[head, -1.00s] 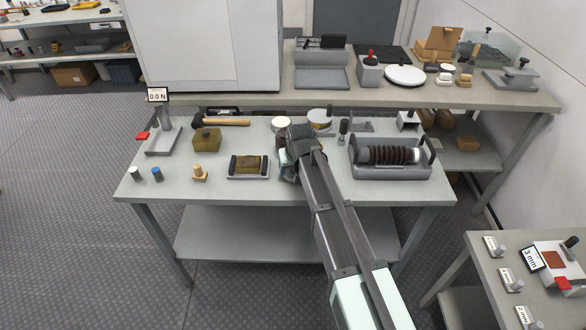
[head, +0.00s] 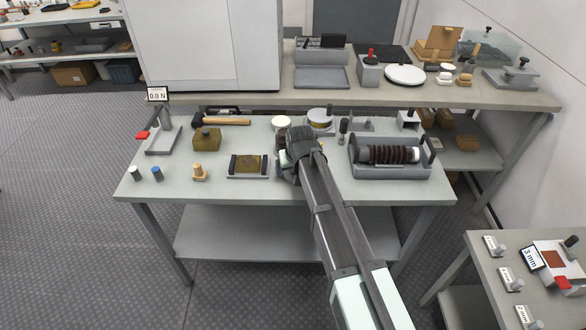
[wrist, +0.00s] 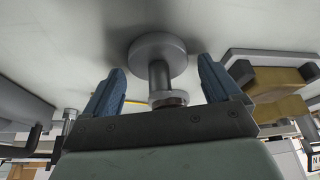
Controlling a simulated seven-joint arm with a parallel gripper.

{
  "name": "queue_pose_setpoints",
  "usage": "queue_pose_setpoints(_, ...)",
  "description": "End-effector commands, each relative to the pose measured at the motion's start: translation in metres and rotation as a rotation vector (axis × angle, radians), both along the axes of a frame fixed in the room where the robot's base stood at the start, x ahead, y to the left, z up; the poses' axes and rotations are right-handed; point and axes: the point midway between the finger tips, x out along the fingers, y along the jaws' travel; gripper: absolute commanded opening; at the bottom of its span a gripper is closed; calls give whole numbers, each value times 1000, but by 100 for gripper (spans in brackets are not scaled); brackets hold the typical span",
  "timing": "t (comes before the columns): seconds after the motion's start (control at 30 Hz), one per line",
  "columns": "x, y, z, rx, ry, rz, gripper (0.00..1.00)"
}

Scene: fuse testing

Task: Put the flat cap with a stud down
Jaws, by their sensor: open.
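The flat cap with a stud (wrist: 157,50) is a grey disc with a short stud on it, seen in the wrist view. Its disc appears to rest flat against the pale tabletop, with the stud pointing toward my gripper. My gripper (wrist: 160,84) is open. Its two blue fingers stand on either side of the stud, with a visible gap on each side. In the head view my gripper (head: 288,165) is low over the middle of the table, and my arm hides the cap.
On the table (head: 325,194), a small tray with a brown block (head: 248,165) is close on the left. A grey tray with a ribbed brown insulator (head: 388,154) is on the right. The front edge strip is clear.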

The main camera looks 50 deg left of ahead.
Motion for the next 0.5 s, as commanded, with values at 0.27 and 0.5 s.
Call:
queue_pose_setpoints(0.27,-5,-9,25,2,-1,0,91)
queue_pose_setpoints(0.5,-14,-23,66,2,-1,0,91)
